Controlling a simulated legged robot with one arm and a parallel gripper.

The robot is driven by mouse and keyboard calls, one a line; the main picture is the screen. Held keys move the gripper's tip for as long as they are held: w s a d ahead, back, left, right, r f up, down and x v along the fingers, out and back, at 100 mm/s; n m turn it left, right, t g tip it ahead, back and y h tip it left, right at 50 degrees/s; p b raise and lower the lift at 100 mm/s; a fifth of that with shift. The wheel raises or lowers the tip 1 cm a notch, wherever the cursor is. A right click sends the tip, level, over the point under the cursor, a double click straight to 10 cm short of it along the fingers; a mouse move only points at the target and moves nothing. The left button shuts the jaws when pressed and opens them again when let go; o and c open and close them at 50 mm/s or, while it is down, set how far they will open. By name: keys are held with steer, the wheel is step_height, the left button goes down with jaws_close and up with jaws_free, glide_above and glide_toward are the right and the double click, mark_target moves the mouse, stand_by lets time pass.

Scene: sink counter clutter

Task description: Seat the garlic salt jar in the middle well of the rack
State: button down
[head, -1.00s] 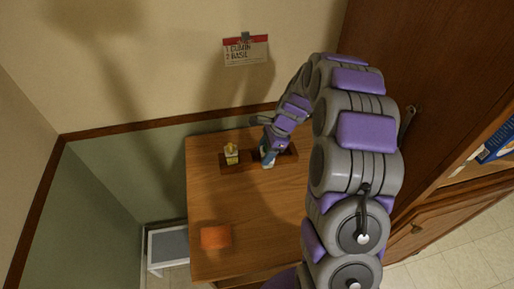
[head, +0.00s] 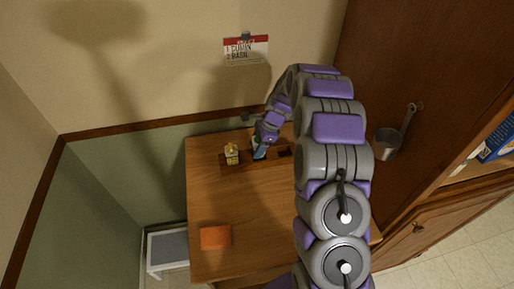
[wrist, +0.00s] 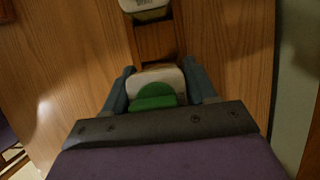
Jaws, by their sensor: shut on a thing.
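My gripper (head: 260,152) is over the middle part of the dark wooden rack (head: 240,168). In the wrist view my gripper (wrist: 157,72) is shut on a white jar with a green part facing the camera, taken as the garlic salt jar (wrist: 153,100); its label cannot be read. The jar is upright or nearly so. Its base is hidden, so I cannot tell whether it sits in the middle well or is held just above it. A white and yellow jar (head: 231,155) stands in the left well. The right well (head: 285,152) is empty.
An orange block or cloth (head: 215,237) lies at the table's front left. The wooden table (head: 255,215) is clear between it and the rack. A wall note (head: 246,49) hangs behind. A metal cup (head: 387,142) hangs on the cabinet at the right.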

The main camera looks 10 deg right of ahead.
steer(key=shift+c, duration=1.8)
jaws_free()
steer(key=shift+s+f, duration=0.35)
steer(key=shift+f, duration=0.1)
